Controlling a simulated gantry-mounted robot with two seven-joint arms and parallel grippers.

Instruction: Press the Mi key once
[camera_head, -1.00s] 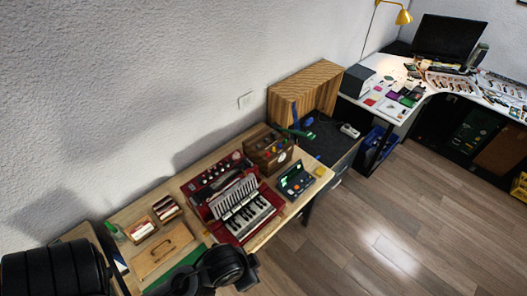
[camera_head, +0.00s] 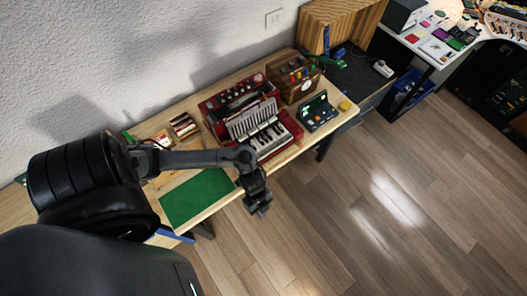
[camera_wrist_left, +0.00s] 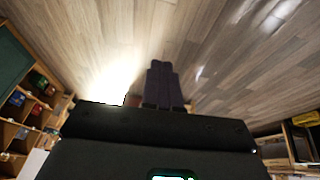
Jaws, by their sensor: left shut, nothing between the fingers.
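The red keyboard instrument (camera_head: 291,124) stands on the wooden table, with a row of white and black keys (camera_head: 266,139) along its front. I cannot make out key labels, so the Mi key cannot be told apart. My left gripper (camera_head: 263,210) hangs in front of the table's front edge, over the floor in the picture, below the keys and apart from them. In the left wrist view its two dark fingers (camera_wrist_left: 163,84) are together with nothing between them. My right gripper does not show.
A green mat (camera_head: 197,198) lies on the table left of the instrument. A small dark device with buttons (camera_head: 318,113) stands right of it, and a wooden box with coloured knobs (camera_head: 293,79) behind. The floor (camera_head: 350,210) in front is clear.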

